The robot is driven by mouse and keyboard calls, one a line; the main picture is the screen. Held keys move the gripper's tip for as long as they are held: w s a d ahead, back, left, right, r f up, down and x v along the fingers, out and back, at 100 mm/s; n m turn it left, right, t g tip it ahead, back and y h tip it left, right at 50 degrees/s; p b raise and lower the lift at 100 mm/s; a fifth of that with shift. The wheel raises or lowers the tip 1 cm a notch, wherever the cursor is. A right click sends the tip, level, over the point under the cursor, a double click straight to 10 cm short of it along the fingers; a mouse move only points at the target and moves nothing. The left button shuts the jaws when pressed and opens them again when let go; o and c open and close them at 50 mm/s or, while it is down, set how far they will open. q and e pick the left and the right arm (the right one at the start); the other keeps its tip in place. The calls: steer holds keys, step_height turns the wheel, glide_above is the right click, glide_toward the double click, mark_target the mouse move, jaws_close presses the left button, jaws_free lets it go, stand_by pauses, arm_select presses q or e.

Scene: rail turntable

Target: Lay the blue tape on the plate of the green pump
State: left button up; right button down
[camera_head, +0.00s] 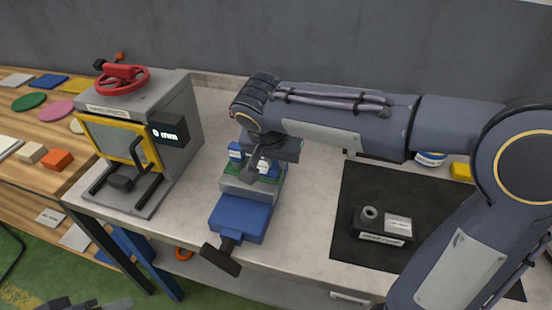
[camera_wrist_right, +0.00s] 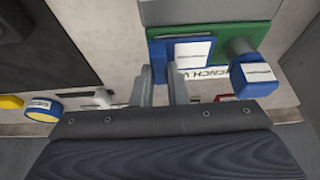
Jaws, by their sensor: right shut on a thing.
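My right gripper (camera_head: 252,172) reaches down over the bench vise and also shows in the right wrist view (camera_wrist_right: 160,72). It is shut on a flat blue piece with a white label (camera_wrist_right: 161,48), which I take to be the blue tape. The piece lies over or against the green body (camera_wrist_right: 220,33), apparently the green pump. The contact under the tape is hidden. Part of my left gripper (camera_head: 92,304) shows at the bottom edge.
The blue vise (camera_head: 237,218) has a black handle. A grey press (camera_head: 190,112) with a red wheel stands left. A black mat (camera_head: 350,220) with a small dark block (camera_head: 384,228) lies right. A wooden table (camera_head: 70,130) with coloured pieces is far left.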

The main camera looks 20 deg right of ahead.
steer(key=shift+f+b, duration=0.3)
stand_by(0.5)
steer(key=c, duration=1.3)
jaws_free()
steer(key=shift+c, duration=0.2)
steer(key=v, duration=0.8)
steer(key=s+d+f+n+t+y+p, duration=0.1)
steer(key=s+d+f+n+y+p, duration=0.1)
steer(key=s, duration=0.7)
steer(key=s+d+f+n+y+p, duration=0.2)
steer(key=s+d+f+n+y, duration=0.1)
steer(key=s, duration=0.6)
step_height(320, 180, down, 3)
steer(key=shift+d+t+y+p, duration=0.35)
steer(key=shift+d+y, duration=0.35)
steer(key=shift+d, duration=0.45)
